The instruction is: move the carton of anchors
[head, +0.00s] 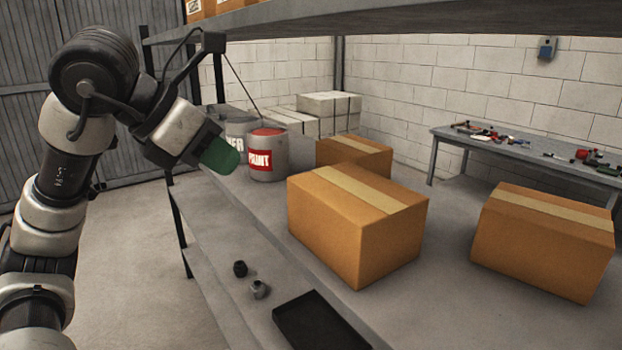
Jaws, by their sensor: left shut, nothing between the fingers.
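Three brown taped cartons stand on the grey shelf: one in the middle (355,235), one at the right (545,245) and one farther back (357,157), partly hidden by the middle one. No readable label shows which one holds anchors. My left gripper (222,158) is at the upper left, shut and empty, with its green fingertips together. In the picture it is left of the cartons and apart from them, in front of the paint cans. My right gripper is not in view.
A red-labelled paint can (265,155) and a grey can stand behind my left gripper. White strapped boxes (330,110) are at the back. A tool table (530,150) stands at the right. An upper shelf (420,18) hangs overhead.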

